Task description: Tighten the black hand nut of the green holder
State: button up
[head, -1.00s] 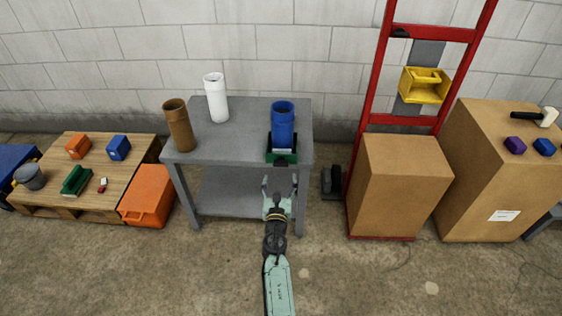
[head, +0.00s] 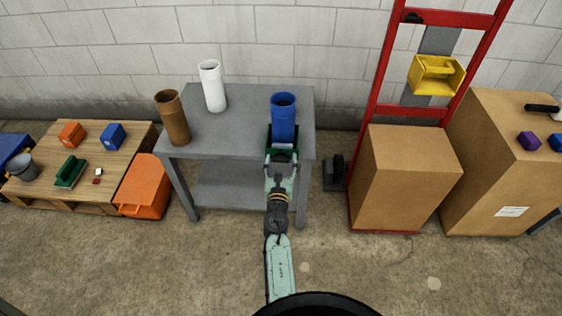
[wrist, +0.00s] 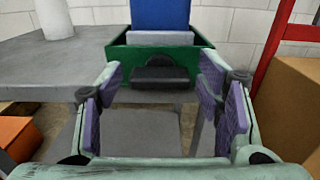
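The green holder (wrist: 122,54) sits at the front right edge of the grey table, with the blue pipe (head: 283,117) standing upright in it. It also shows in the head view (head: 269,142). The black hand nut (wrist: 159,76) is on the holder's front face, in the middle of the wrist view. My gripper (wrist: 165,92) is open, its purple-padded fingers apart to the left and right of the nut. The fingers look close to the nut; I cannot tell that either touches it. In the head view my gripper (head: 281,160) is right in front of the holder.
A brown pipe (head: 173,118) and a white pipe (head: 213,87) stand on the left of the grey table (head: 235,125). A red hand truck (head: 374,95) with a cardboard box (head: 405,178) stands to the right. An orange crate (head: 145,187) is on the floor at left.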

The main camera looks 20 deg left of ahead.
jog(key=c, duration=0.9)
jog(key=shift+m, duration=0.3)
jog(key=m+b, duration=0.1)
jog(key=m, duration=0.2)
jog(key=shift+w+m, duration=0.1)
jog(key=shift+m, duration=0.2)
jog(key=m+b, duration=0.1)
jog(key=m, duration=0.3)
jog(key=shift+d+f+m, duration=0.1)
jog(key=shift+d+m, duration=0.05)
jog(key=shift+m, duration=0.15)
jog(key=m+b, duration=0.1)
jog(key=m, duration=0.3)
jog(key=shift+b, duration=0.3)
jog(key=m+b, duration=0.1)
jog(key=m, duration=0.4)
jog(key=shift+b, duration=0.3)
